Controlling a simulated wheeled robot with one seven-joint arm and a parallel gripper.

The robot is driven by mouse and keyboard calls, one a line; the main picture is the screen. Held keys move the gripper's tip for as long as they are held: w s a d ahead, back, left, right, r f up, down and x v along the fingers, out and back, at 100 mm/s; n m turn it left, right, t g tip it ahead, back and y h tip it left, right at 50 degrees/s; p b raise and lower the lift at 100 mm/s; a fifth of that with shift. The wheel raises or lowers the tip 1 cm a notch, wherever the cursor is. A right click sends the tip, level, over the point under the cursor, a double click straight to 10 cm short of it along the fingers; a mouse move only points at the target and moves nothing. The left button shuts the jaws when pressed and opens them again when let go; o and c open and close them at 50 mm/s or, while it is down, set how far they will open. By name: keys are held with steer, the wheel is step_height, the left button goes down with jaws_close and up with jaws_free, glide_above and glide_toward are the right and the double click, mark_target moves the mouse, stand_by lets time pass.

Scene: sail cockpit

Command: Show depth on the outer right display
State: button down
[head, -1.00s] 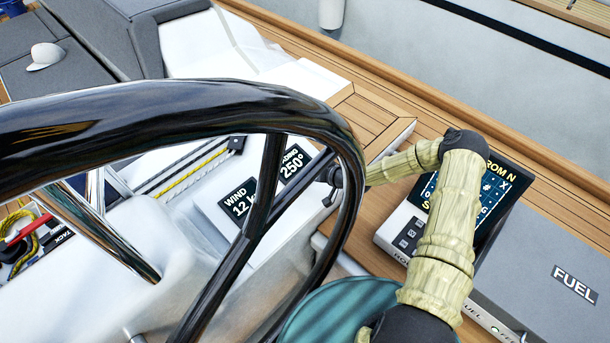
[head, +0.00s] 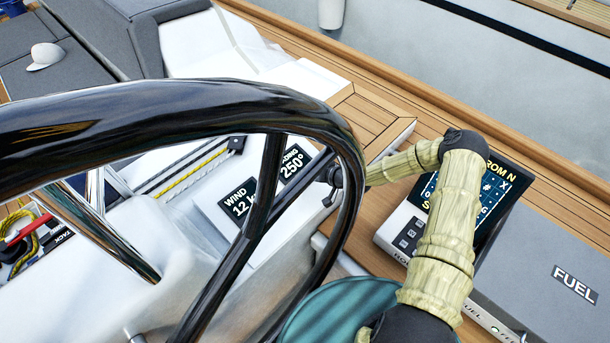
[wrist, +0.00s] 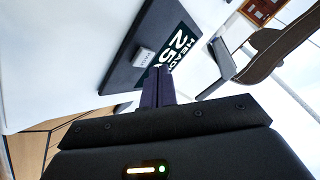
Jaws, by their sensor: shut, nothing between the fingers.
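The right-hand display of the pair on the white console reads a heading of 250° (head: 293,163); the wheel partly covers it in the head view. In the wrist view this display (wrist: 180,50) has a dark bezel with a small grey button (wrist: 143,57) whose label is too small to read. The left display (head: 238,203) reads WIND and a value starting with 12. My gripper (wrist: 157,72) is shut and empty, its fingertips close to the button and the screen edge; contact cannot be told. In the head view my gripper (head: 332,176) is partly hidden by the wheel rim.
The black steering wheel (head: 190,112) crosses in front of the console. A dark plotter screen (head: 495,190) and a grey FUEL box (head: 545,270) stand at right, partly behind my arm. Ropes (head: 195,172) lie behind the displays.

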steer(key=shift+f, duration=0.15)
steer(key=shift+f+b, duration=0.25)
steer(key=shift+b, duration=0.35)
steer(key=shift+w+a+f+b, duration=0.1)
steer(key=shift+w+f+b, duration=0.05)
steer(key=shift+f+b, duration=0.35)
stand_by(0.6)
steer(key=shift+r, duration=0.1)
steer(key=shift+r+p, duration=0.45)
steer(key=shift+r, duration=0.4)
steer(key=r+p, duration=0.2)
steer(key=r, duration=0.1)
steer(key=s+d+r+p, duration=0.1)
steer(key=shift+s+r, duration=0.1)
steer(key=shift+r, duration=0.3)
stand_by(0.8)
